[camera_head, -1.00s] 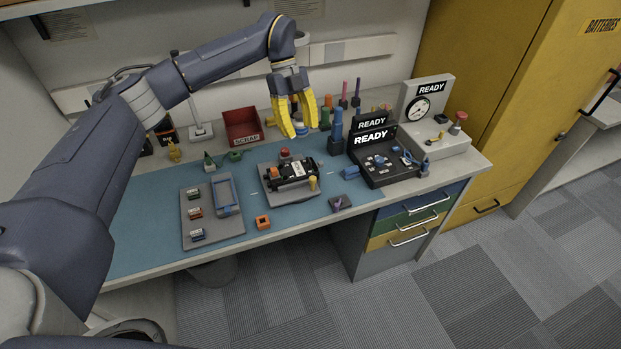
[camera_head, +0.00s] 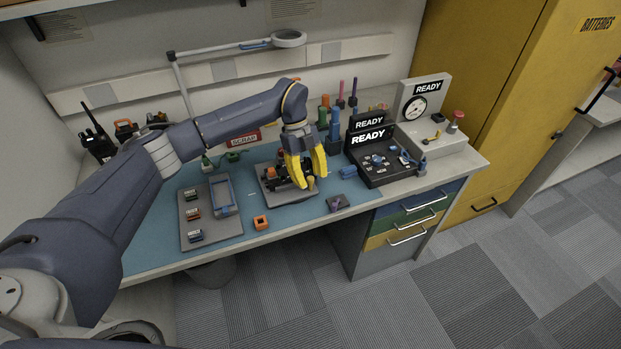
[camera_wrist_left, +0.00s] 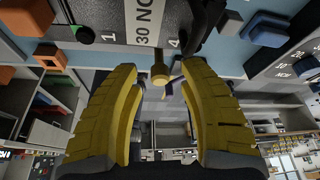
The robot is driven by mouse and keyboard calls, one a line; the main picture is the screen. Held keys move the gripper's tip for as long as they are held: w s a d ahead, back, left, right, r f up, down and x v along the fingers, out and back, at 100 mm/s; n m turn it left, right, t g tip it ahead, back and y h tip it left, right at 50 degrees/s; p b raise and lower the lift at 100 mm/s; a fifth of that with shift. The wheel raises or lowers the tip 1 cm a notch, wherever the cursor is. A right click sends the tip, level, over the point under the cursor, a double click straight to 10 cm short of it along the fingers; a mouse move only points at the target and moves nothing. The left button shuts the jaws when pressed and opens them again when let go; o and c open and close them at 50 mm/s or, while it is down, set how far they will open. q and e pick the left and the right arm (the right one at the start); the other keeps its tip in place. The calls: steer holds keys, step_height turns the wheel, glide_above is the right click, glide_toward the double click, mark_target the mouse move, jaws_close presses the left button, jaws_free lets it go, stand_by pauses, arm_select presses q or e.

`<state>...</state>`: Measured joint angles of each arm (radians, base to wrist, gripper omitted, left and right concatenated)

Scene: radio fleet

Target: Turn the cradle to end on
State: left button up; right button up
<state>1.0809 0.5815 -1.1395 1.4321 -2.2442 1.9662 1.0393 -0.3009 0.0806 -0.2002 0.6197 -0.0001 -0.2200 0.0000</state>
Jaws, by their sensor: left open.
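The cradle (camera_head: 270,186) stands on a grey base plate (camera_head: 292,199) on the blue mat, its black body crosswise in the head view and partly hidden behind my gripper. A brass-coloured upright knob (camera_head: 311,185) stands at its right front; it also shows in the left wrist view (camera_wrist_left: 158,76). My left gripper (camera_head: 309,180) has yellow fingers, points down over the right part of the cradle, and is open. In the left wrist view the knob lies between and just beyond the spread fingertips (camera_wrist_left: 160,78), with no visible contact. The right gripper is not in view.
A grey tray (camera_head: 186,238) with small modules is on the left. An orange block (camera_head: 261,222) and a dark grey block (camera_head: 341,203) lie in front. A black READY console (camera_head: 374,177) stands right. A red SCRAP bin (camera_head: 244,138) is behind my arm.

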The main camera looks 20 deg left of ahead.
arm_select(q)
steer(key=shift+s+d+f, duration=0.1)
steer(key=shift+f, duration=0.25)
jaws_close()
stand_by(0.5)
